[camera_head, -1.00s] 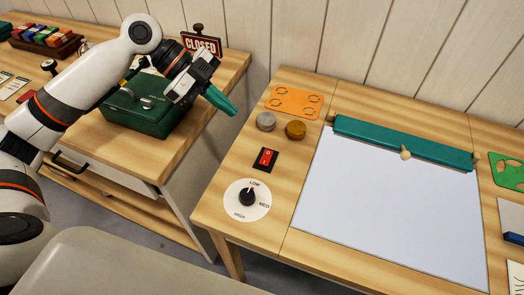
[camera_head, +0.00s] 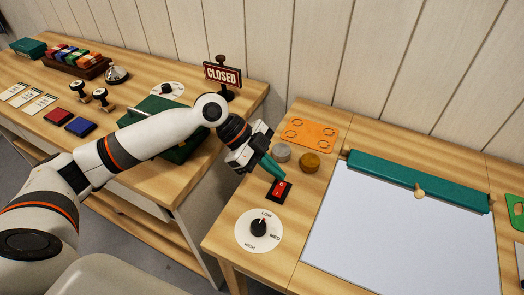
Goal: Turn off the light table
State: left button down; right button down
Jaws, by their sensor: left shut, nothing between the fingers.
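The light table's pale panel (camera_head: 405,225) lies in the right half of the view, with a teal bar (camera_head: 418,180) along its top edge. A red rocker switch (camera_head: 279,190) in a black frame sits on the wood left of the panel. A round white dial (camera_head: 259,230) with LOW, MED and HIGH marks and a black knob is below the switch. My left gripper (camera_head: 275,176) is shut and empty, its teal fingertips at the switch's upper edge. I cannot tell whether they touch it. My right gripper is not in view.
A grey disc (camera_head: 281,152), a brown disc (camera_head: 309,162) and an orange plate (camera_head: 308,132) lie just behind the switch. On the left table stand a CLOSED sign (camera_head: 222,74), a bell (camera_head: 117,74), stamps and ink pads. A gap separates the tables.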

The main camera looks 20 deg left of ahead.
aim_at(279, 189)
pick_arm(q)
jog(key=shift+w+f, duration=0.1)
jog(key=shift+f, duration=1.2)
jog(key=shift+w+f, duration=0.1)
jog(key=shift+f, duration=0.05)
jog(key=shift+a+p, duration=0.1)
jog(key=shift+p, duration=0.25)
jog(key=shift+s+p, duration=0.4)
jog(key=shift+s, duration=0.4)
